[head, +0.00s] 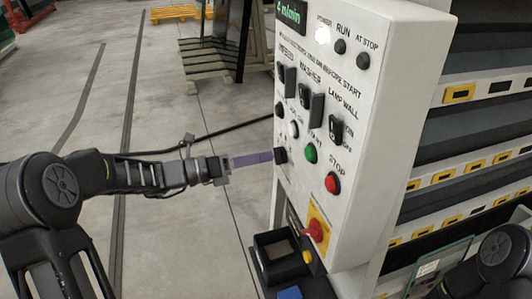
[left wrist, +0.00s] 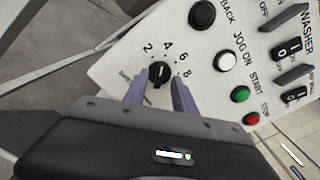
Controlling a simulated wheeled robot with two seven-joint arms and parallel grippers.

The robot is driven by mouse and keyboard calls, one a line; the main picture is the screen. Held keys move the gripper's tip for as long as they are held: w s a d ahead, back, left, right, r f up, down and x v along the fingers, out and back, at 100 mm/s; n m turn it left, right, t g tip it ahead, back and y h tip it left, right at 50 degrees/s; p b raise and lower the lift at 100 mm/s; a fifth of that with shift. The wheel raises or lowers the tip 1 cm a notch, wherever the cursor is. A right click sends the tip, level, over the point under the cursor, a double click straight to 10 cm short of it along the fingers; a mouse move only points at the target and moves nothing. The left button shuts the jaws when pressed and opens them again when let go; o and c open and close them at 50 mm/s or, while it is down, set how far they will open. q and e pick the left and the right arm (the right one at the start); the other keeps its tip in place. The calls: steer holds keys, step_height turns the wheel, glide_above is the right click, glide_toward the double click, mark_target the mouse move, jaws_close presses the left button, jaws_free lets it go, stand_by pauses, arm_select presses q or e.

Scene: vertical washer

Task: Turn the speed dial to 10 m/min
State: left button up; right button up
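The speed dial (left wrist: 158,73) is a small black knob on the white control panel, with 2, 4, 6 and 8 printed around it in the left wrist view. It also shows at the panel's left edge in the head view (head: 281,155). My left gripper (left wrist: 158,88) has two purple fingers, one on each side of the knob, with narrow gaps visible. In the head view the left gripper (head: 268,156) reaches the dial from the left. A green display (head: 290,14) at the panel top appears to read 4 m/min. My right gripper is out of view.
Near the dial are a white jog button (left wrist: 225,60), a green start button (left wrist: 240,94) and a red stop button (left wrist: 252,118). A red-and-yellow main switch (head: 318,231) sits lower on the panel. Open floor lies left of the panel; shelving stands right.

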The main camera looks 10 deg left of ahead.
arm_select(q)
steer(key=shift+x, duration=0.9)
steer(key=shift+c, duration=0.4)
jaws_close()
